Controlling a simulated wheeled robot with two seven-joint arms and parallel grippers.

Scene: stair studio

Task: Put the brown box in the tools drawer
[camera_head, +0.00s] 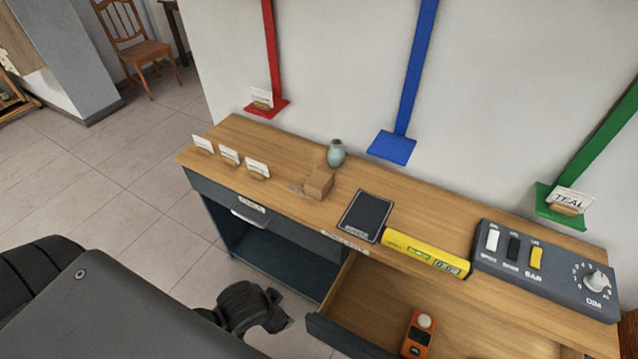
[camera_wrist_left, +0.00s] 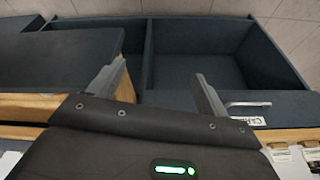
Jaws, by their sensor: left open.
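The brown box (camera_head: 319,185) sits on the wooden desk top near its front edge, left of the black pad, in the head view. An open drawer (camera_head: 365,294) juts from the desk's right half, holding an orange device with a pale round top (camera_head: 418,333). A shut drawer (camera_head: 225,198) with a handle and label is at left; its handle also shows in the left wrist view (camera_wrist_left: 248,103). My left gripper (camera_wrist_left: 155,78) is open and empty in front of the desk, away from the box. My right gripper is out of view.
A green vase (camera_head: 336,154) stands behind the box. The black pad (camera_head: 366,216), a yellow level (camera_head: 427,254) and a switch panel (camera_head: 546,268) occupy the right. Several white cards (camera_head: 229,155) stand at left. An open cubby (camera_head: 268,255) lies beneath the shut drawer.

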